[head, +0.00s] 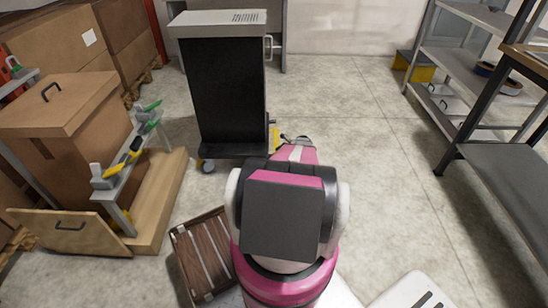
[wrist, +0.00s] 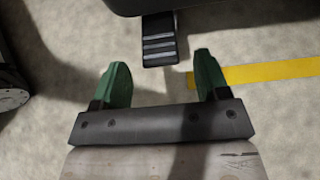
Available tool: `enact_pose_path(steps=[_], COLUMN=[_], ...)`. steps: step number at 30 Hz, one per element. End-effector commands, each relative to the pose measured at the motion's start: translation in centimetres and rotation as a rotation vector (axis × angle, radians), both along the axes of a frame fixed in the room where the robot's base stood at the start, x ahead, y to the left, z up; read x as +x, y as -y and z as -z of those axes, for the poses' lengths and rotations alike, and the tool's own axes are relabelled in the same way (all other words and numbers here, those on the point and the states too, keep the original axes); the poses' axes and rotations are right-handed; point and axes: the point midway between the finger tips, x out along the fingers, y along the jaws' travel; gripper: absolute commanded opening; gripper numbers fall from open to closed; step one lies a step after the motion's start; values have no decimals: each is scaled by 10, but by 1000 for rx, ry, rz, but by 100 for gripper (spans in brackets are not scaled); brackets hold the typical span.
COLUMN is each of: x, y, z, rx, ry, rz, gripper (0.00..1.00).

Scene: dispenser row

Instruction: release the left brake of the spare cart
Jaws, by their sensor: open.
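The cart (head: 222,95) is a tall dark cabinet with a light grey top and a side handle, standing ahead of me in the head view. In the wrist view, a black brake pedal (wrist: 158,40) with pale ridges sticks out below the cart's dark lower edge (wrist: 230,4). My gripper (wrist: 162,80) has green fingers spread wide and nothing between them. The pedal is just beyond the fingertips, roughly in line with the gap, and appears apart from them. I cannot tell whether the pedal is pressed down. My arm hides most of the gripper in the head view.
A dark rounded part, perhaps a wheel (wrist: 10,90), is at the wrist view's left edge. Yellow floor tape (wrist: 265,73) lies right of the fingers. A brown crate (head: 205,255) and a bench with levers (head: 130,165) are left. Shelving (head: 460,70) is right; floor between is clear.

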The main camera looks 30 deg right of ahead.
Motion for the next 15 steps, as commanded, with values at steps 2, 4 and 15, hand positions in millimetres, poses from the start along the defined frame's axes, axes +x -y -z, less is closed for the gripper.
enact_pose_path(steps=[2,4,15], x=[-8,-14,-24], y=[12,21,38], z=[-10,-17,-29], rx=[0,1,0], ry=[0,0,0], rz=[2,1,-1], gripper=[68,68,68])
